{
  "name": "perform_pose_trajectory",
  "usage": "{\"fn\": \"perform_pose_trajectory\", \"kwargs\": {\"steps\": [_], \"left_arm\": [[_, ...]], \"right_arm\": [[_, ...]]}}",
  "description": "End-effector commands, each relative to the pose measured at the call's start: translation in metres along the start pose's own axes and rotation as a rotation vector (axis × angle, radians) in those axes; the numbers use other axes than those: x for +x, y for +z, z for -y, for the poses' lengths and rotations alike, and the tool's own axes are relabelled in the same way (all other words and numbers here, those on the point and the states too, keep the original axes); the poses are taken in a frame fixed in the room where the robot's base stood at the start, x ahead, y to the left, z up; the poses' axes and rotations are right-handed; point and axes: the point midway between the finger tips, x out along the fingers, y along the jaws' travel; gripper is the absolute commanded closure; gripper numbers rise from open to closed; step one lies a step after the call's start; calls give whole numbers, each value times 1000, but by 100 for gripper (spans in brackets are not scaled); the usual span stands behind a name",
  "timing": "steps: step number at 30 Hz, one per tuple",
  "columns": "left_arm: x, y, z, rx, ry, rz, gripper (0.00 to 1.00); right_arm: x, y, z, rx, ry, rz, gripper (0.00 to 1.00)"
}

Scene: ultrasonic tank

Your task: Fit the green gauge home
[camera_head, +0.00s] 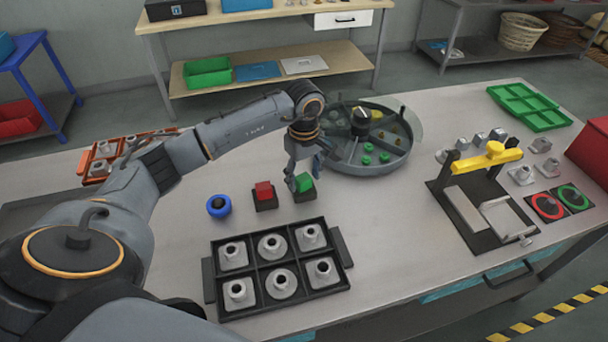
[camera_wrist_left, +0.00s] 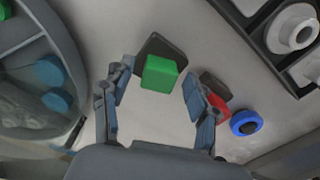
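The green gauge (camera_head: 305,182) is a small green block at a dark square base (camera_head: 304,196) on the table. In the left wrist view the green gauge (camera_wrist_left: 159,73) overlaps one side of the dark base (camera_wrist_left: 158,47) and looks turned relative to it. I cannot tell whether it is seated in it. My left gripper (camera_head: 303,170) is just above the green gauge, pointing down. In the left wrist view its fingers (camera_wrist_left: 158,84) are spread wide on both sides of the green gauge, with gaps showing. My right gripper is not in view.
A red block (camera_head: 264,190) on a similar dark base and a blue round button (camera_head: 219,206) stand to the left. A black tray (camera_head: 212,270) of metal parts lies in front. A round divided tank (camera_head: 345,163) is close behind. A yellow-handled fixture (camera_head: 490,157) stands right.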

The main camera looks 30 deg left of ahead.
Motion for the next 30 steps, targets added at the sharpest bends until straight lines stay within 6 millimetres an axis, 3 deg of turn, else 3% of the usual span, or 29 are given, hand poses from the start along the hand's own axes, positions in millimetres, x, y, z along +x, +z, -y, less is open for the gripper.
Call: {"fn": "perform_pose_trajectory", "kwargs": {"steps": [11, 24, 30], "left_arm": [[-8, 0, -1, 0, 2, -1, 39], [-93, 0, -1, 0, 4, -2, 39], [-116, 0, 0, 0, 1, -1, 39]], "right_arm": [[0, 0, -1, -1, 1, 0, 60], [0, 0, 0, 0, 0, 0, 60], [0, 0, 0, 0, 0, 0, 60]]}}
